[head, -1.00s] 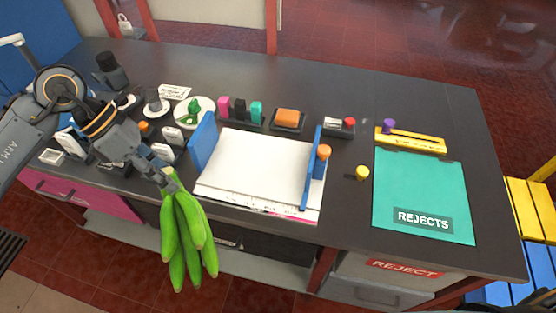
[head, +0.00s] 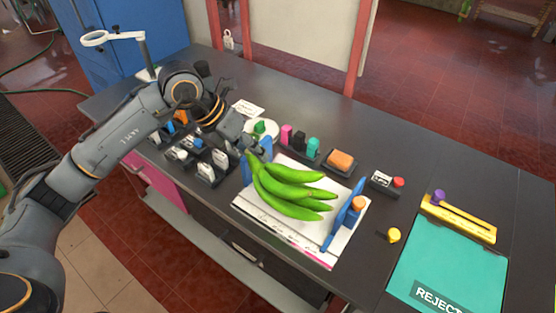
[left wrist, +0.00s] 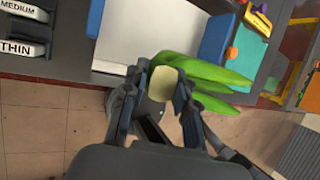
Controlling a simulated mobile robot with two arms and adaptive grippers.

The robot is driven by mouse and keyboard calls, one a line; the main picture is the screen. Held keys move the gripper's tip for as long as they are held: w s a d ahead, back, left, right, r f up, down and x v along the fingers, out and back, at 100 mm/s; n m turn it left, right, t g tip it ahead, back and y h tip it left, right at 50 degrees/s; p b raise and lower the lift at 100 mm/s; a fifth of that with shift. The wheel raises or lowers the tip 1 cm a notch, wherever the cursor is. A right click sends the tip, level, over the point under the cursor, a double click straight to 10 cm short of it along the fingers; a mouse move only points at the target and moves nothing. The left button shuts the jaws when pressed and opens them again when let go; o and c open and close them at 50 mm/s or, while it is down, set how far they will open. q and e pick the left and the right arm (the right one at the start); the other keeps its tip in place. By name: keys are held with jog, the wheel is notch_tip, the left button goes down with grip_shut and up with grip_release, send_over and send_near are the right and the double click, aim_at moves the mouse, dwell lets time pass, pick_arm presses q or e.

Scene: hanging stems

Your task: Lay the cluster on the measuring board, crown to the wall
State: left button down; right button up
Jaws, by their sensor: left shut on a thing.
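The green banana cluster (head: 290,190) is gripped at its crown by my left gripper (head: 246,147). Its fingers point right in the head view, over the white measuring board (head: 258,220), with the crown on the side of the blue end wall (head: 266,146). In the left wrist view the pale crown face (left wrist: 163,86) shows between the jaws, and the cluster (left wrist: 215,77) reaches right. Floor shows below the gripper there, so the cluster appears held up near the board's front edge. The cluster hides part of the board and wall. My right gripper is not in view.
A blue slider (head: 342,222) with an orange knob (head: 357,203) stands at the board's right. An orange sponge-like block (head: 341,159) and pink, black and teal items stand behind. The teal REJECTS mat (head: 450,270) lies right. Labelled blocks (head: 207,172) stand left.

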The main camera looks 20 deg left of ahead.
pick_arm(q)
jog(key=w+d+f+p, duration=0.2)
jog(key=w+f+p, duration=0.3)
jog(key=w+f, duration=0.3)
notch_tip(320, 180, down, 2)
jog(key=shift+w+f, duration=0.15)
jog(key=shift+w, duration=0.15)
jog(key=c, duration=1.3)
grip_release()
jog(key=shift+s+a+f, duration=0.1)
jog(key=shift+f, duration=0.1)
jog(key=shift+r, duration=0.15)
jog(key=b+v, duration=0.3)
jog(key=v, duration=0.9)
